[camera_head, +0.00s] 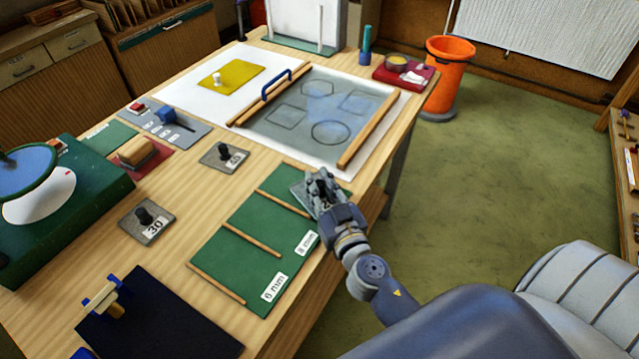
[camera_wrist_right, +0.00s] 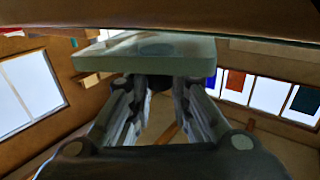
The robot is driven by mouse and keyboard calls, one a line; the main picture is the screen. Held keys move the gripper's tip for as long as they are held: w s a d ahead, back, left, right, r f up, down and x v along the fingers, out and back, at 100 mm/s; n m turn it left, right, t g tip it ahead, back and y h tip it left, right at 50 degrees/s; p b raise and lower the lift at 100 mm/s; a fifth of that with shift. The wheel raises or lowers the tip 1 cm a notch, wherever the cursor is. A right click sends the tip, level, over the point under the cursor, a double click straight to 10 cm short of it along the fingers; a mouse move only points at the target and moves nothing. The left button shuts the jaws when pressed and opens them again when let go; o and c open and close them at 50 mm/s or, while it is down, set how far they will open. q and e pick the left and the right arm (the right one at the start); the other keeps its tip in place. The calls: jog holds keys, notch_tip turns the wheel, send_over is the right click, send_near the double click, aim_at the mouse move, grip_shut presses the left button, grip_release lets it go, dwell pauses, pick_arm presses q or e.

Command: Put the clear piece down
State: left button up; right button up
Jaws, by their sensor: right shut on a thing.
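My right gripper (camera_head: 320,187) is over the far part of the green board (camera_head: 238,248), above its "8 mm" label. It is shut on the clear piece, a pale, see-through plate (camera_head: 302,197) that shows partly behind the fingers. In the right wrist view the clear piece (camera_wrist_right: 150,52) is a level, greenish slab beyond the fingertips, and the fingers meet at a dark part on its face. I cannot tell whether the slab touches the board. My left gripper is not in view.
Wooden strips divide the green board, with a "6 mm" label nearer. Grey plates with black knobs (camera_head: 223,157) (camera_head: 147,221) stand to its left. Beyond lies a clear sheet with drawn outlines (camera_head: 310,112), between wooden bars. Bare wood separates these. An orange bin (camera_head: 447,75) stands on the floor.

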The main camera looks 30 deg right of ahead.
jog(key=shift+f+b, duration=0.25)
jog(key=shift+b, duration=0.05)
jog(key=o, duration=0.9)
jog(key=shift+w+d+f, duration=0.1)
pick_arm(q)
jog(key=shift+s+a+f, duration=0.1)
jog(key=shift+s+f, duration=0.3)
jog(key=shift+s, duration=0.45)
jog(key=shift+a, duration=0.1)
pick_arm(e)
jog(key=shift+r+p, duration=0.3)
jog(key=shift+p, duration=0.05)
pick_arm(q)
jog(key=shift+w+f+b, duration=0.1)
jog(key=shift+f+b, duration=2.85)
jog(key=shift+b, duration=0.3)
pick_arm(e)
jog(key=s+a, duration=0.1)
jog(key=s, duration=1.1)
jog(key=shift+a, duration=0.25)
